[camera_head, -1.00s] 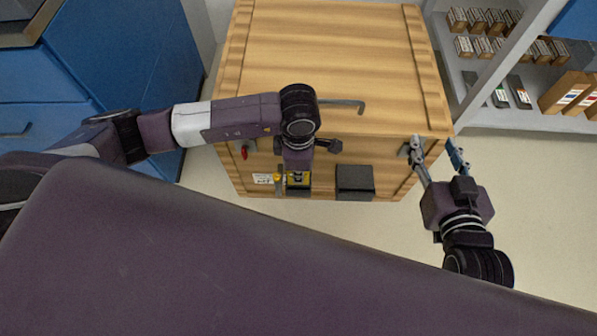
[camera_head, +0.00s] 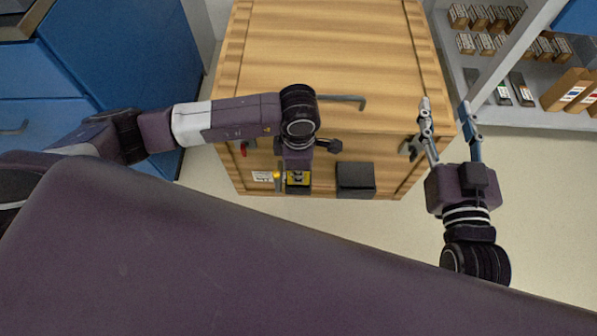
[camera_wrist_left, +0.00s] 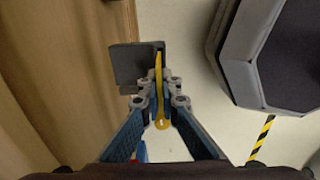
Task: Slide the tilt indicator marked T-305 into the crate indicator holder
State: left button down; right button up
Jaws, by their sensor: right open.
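My left gripper (camera_wrist_left: 161,88) points down in front of the wooden crate. It is shut on a thin yellow piece (camera_wrist_left: 158,75), seen edge-on, which I take to be the tilt indicator. In the head view this piece (camera_head: 298,182) looks yellow and black, beside the crate's front face. Its marking is not legible. A dark grey box (camera_head: 355,178) on the crate's front, likely the indicator holder, is to its right, with a gap in the head view. The box (camera_wrist_left: 127,66) also shows beyond the fingertips. My right gripper (camera_head: 445,106) is open and empty by the crate's right front corner.
The wooden crate (camera_head: 330,60) has a red piece (camera_head: 243,149) and a white label (camera_head: 262,176) on its front. A shelf (camera_head: 490,112) with small boxes stands at right, blue cabinets (camera_head: 115,60) at left. The floor right of the crate is free.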

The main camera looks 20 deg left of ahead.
jog(key=shift+a+r+t, duration=0.1)
jog(key=shift+r+t, duration=0.3)
jog(key=shift+r, duration=0.5)
dwell(1.7)
jog(key=shift+r, duration=0.1)
pick_arm(q)
jog(key=shift+f+b, duration=0.25)
jog(key=shift+b, duration=0.15)
pick_arm(e)
jog(key=shift+a+r+t+y, duration=0.15)
jog(key=shift+r+t+y, duration=0.3)
jog(key=shift+r, duration=0.5)
jog(key=shift+r, duration=0.1)
pick_arm(q)
jog(key=shift+f+b, duration=0.35)
jog(key=shift+f, duration=0.25)
pick_arm(e)
jog(key=shift+s+a+r+t+y, duration=0.1)
jog(key=shift+s+r+t+y, duration=0.1)
jog(key=shift+r+t, duration=0.45)
jog(key=shift+s+r+t+y, duration=0.1)
jog(key=shift+s+r+t, duration=0.15)
jog(key=shift+r, duration=0.65)
jog(key=shift+s+a+r+t+y, duration=0.15)
jog(key=shift+r+t, duration=0.3)
jog(key=shift+r, duration=0.35)
jog(key=shift+d+r, duration=0.1)
